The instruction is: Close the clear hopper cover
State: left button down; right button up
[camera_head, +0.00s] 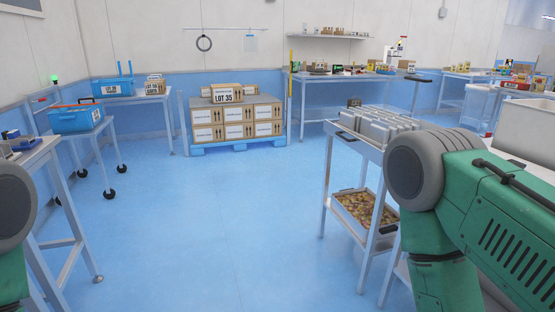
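I cannot make out a clear hopper cover in the head view. A white open-topped box (522,140) stands at the right edge, partly hidden behind my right arm; I cannot tell whether it is the hopper. My green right arm with its grey joint fills the lower right, and its gripper is out of frame. Only a piece of my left arm shows at the lower left edge, and its gripper is out of frame too.
A cart (369,152) with several metal containers on top and a tray of brown pieces (364,210) below stands right of centre. A pallet of boxes (235,121) is at the back. Tables line the left and far walls. The blue floor in the middle is clear.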

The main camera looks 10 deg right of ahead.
aim_at(407, 77)
jog(key=i+z, duration=0.5)
jog(key=i+j+z, duration=0.1)
jog(key=i+z, duration=0.2)
jog(key=z, duration=0.2)
jog(key=i+j+z, duration=0.3)
jog(key=z, duration=0.2)
jog(key=i+j+z, duration=0.45)
jog(key=k+l, duration=0.05)
jog(key=k, duration=0.05)
